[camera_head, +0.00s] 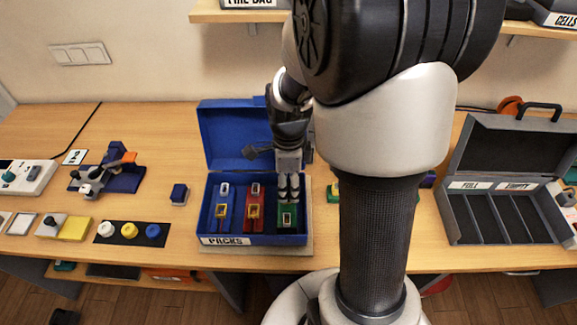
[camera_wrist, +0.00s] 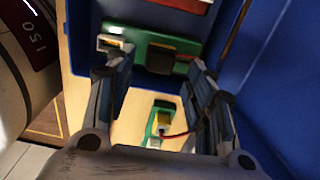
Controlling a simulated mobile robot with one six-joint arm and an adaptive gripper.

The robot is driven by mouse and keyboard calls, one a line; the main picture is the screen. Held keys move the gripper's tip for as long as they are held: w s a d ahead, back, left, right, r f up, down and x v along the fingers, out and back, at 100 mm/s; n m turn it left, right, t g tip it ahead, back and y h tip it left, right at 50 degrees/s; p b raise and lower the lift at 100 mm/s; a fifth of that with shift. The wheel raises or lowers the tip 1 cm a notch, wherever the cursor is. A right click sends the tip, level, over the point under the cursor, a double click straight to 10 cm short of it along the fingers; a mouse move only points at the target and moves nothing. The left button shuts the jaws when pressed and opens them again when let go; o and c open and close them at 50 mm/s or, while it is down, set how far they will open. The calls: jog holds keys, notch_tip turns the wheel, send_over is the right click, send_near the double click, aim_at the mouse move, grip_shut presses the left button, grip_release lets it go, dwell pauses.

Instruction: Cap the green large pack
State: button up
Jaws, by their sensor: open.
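The green large pack (camera_head: 287,215) lies in the right-hand slot of the blue PACKS box (camera_head: 212,228). My gripper (camera_head: 288,188) points down into the box over the pack's far part and hides some of it. In the wrist view, the pack (camera_wrist: 137,49) lies across the picture beyond the fingertips, with a dark block on its middle and a pale-rimmed socket near its left end. My gripper (camera_wrist: 160,66) is open, its two fingers apart with nothing held between them. I cannot make out a separate cap for this pack.
A blue pack (camera_head: 224,203) and a red pack (camera_head: 254,205) share the box, whose raised blue lid (camera_head: 225,135) stands behind. In the wrist view, a small green piece with a red wire (camera_wrist: 160,122) lies on the table outside the box. An open grey case (camera_head: 452,218) stands right.

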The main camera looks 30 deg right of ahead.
aim_at(288, 190)
notch_tip(288, 190, up, 10)
dwell(0.3)
dwell(0.4)
jog(key=s+a+r+n+t, duration=0.2)
jog(key=s+a+n, duration=0.3)
jog(key=n, duration=0.7)
jog(key=s+a+r+n+t, duration=0.2)
jog(key=s+a+r+n, duration=0.3)
jog(key=s+n, duration=0.3)
jog(key=a+n, duration=0.1)
jog(key=n, duration=0.3)
jog(key=shift+r+t, duration=0.25)
jog(key=shift+t, duration=0.05)
